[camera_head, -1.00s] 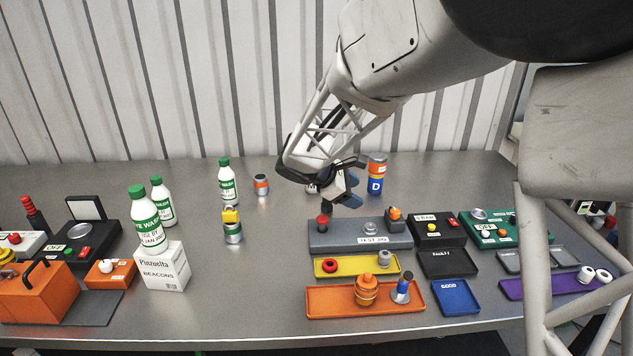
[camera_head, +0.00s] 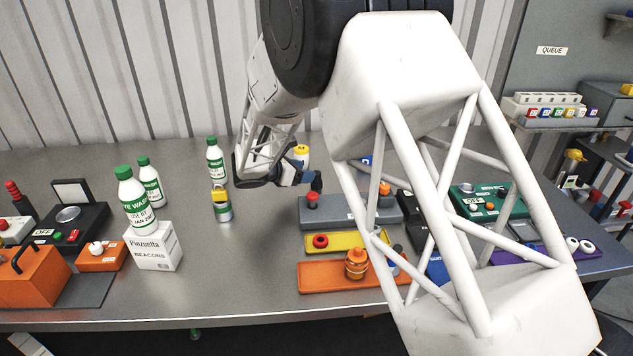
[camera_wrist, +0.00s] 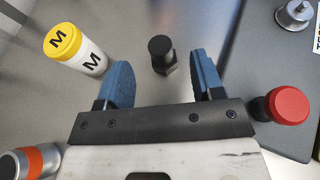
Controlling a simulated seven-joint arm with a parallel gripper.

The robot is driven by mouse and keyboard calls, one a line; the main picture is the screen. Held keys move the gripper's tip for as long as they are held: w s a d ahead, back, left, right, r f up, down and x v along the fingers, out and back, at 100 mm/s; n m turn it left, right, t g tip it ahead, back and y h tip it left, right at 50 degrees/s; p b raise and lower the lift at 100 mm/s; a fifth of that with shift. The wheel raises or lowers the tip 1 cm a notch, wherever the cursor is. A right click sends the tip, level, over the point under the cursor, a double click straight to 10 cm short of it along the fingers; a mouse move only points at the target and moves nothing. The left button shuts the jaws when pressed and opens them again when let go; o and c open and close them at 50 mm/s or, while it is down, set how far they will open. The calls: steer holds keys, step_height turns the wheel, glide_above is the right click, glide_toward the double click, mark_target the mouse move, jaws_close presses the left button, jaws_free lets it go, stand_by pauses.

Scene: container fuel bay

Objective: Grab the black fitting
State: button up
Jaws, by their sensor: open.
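The black fitting (camera_wrist: 161,54) stands on the grey table in the wrist view, between and slightly ahead of my two blue fingers. It has a round top and a wider base, and a clear gap shows on both sides. It also shows in the head view (camera_head: 316,184), just right of the fingertips and behind the grey test jig. My gripper (camera_wrist: 160,82) is open and empty. In the head view my gripper (camera_head: 297,178) reaches in from the left, low over the table, with its far finger partly hidden.
A yellow-capped white bottle marked M (camera_wrist: 76,50) stands close left of my fingers. A red knob (camera_wrist: 288,106) on the grey jig (camera_head: 340,212) is close right. An orange-banded can (camera_wrist: 30,162) is at lower left. The table beyond the fitting is clear.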

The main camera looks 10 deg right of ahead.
steer(key=shift+x, duration=1.35)
steer(key=shift+x, duration=2.55)
steer(key=shift+f, duration=0.15)
steer(key=c, duration=1)
steer(key=shift+r, duration=5)
